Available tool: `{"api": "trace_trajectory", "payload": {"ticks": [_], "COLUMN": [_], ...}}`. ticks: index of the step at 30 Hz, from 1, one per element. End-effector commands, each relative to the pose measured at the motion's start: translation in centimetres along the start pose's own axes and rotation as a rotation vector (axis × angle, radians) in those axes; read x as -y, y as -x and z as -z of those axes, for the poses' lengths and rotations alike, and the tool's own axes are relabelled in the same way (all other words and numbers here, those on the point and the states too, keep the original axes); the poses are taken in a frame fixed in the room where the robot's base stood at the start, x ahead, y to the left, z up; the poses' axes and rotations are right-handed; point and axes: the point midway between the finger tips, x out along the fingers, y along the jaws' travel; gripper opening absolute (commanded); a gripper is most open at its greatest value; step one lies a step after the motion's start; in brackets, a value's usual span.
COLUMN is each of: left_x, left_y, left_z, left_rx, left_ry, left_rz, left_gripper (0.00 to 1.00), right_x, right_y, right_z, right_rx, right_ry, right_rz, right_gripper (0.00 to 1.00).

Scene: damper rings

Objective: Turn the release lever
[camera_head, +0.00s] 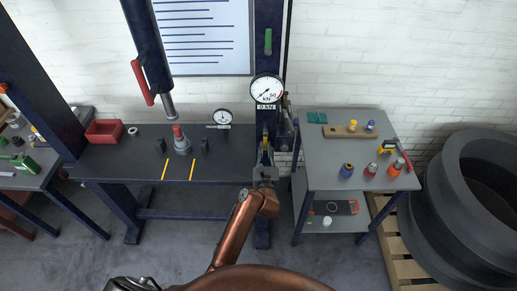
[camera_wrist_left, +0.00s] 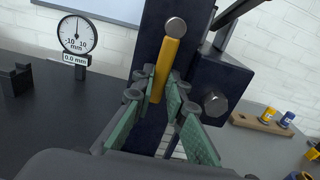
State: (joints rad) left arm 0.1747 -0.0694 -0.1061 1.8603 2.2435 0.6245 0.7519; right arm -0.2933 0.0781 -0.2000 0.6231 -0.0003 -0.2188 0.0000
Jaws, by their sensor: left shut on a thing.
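The release lever is a yellow bar with a round grey end on the dark blue post. It shows in the left wrist view (camera_wrist_left: 168,62), standing nearly upright with a slight tilt to the right at its top. My left gripper (camera_wrist_left: 162,84) is shut on the lower part of the lever, its green pads on either side.
A dark bench (camera_head: 230,165) with a small dial gauge (camera_head: 222,117) and a press fixture (camera_head: 181,143) lies left of the post. A grey side table (camera_head: 330,160) with several small parts stands right. Large black rings (camera_head: 450,200) stand farther right.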

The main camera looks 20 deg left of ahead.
Motion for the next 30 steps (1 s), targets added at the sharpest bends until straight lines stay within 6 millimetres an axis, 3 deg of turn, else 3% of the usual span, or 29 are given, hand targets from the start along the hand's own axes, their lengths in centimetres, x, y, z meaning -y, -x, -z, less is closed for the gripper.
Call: {"api": "trace_trajectory", "payload": {"ticks": [3,4,11,20,30], "left_x": [0.2,0.2,-0.1,-0.2,-0.2], "left_y": [0.1,0.1,0.1,0.3,5.2], "left_z": [0.1,0.1,0.1,0.0,0.1], "left_rx": [-0.004,-0.004,-0.002,-0.001,-0.004], "left_ry": [0.007,0.008,0.005,0.003,0.005], "left_rz": [0.004,0.004,0.0,-0.001,-0.002], "left_gripper": [0.0,0.14,0.3,0.3,0.3], "right_x": [0.2,0.2,0.1,-0.5,-0.2], "right_y": [0.1,0.1,0.1,0.1,0.1], "right_z": [-1.7,-1.9,-1.9,-0.6,-0.8], "right_rx": [0.02,0.024,0.024,0.007,0.01], "right_ry": [-0.004,-0.005,-0.004,0.001,-0.001], "right_rz": [0.001,0.001,0.001,-0.005,-0.002], "right_gripper": [0.36,0.36,0.36,0.36,0.36]}}
